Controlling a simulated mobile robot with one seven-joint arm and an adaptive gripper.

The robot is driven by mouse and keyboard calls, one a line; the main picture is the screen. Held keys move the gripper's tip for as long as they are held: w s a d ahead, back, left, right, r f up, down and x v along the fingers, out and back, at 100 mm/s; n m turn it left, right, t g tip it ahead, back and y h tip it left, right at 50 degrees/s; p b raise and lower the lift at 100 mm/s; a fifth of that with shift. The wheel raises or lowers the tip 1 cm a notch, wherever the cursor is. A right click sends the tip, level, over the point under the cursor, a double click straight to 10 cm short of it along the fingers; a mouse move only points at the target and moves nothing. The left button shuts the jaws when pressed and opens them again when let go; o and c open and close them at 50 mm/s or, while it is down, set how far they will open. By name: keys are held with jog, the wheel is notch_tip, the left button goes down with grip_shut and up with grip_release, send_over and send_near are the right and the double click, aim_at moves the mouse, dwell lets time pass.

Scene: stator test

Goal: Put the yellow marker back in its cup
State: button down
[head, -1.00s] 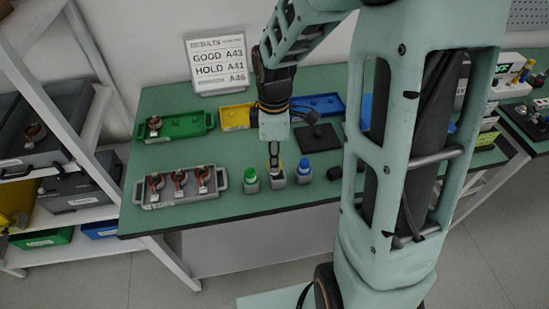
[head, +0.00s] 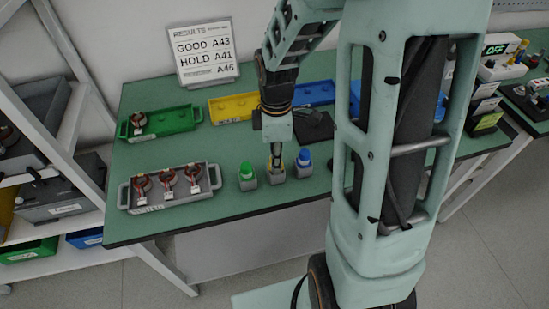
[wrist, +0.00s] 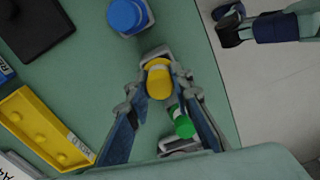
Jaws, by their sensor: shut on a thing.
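The yellow marker (wrist: 158,80) is between the fingers of my gripper (wrist: 160,92) in the wrist view, over a small grey cup (wrist: 156,52). In the head view my gripper (head: 276,160) points down at the middle cup (head: 277,177) near the table's front edge, and the fingers mostly hide the marker. My gripper is shut on the yellow marker. The marker appears to be at or in the cup, but I cannot tell how deep it sits. A green marker (head: 246,170) and a blue marker (head: 304,158) stand in cups on either side.
A grey tray (head: 135,207) with several stator parts stands at the left. Behind are a green tray (head: 178,124), a yellow tray (head: 230,107), a blue tray (head: 318,92) and a results board (head: 205,52). The green and blue cups stand close by.

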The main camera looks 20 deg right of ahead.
jog(key=shift+f+b, duration=0.3)
jog(key=shift+f, duration=0.1)
jog(key=c, duration=1.7)
grip_release()
notch_tip(320, 180, up, 13)
jog(key=shift+f+p, duration=0.1)
jog(key=shift+p, duration=0.75)
jog(key=shift+w, duration=0.1)
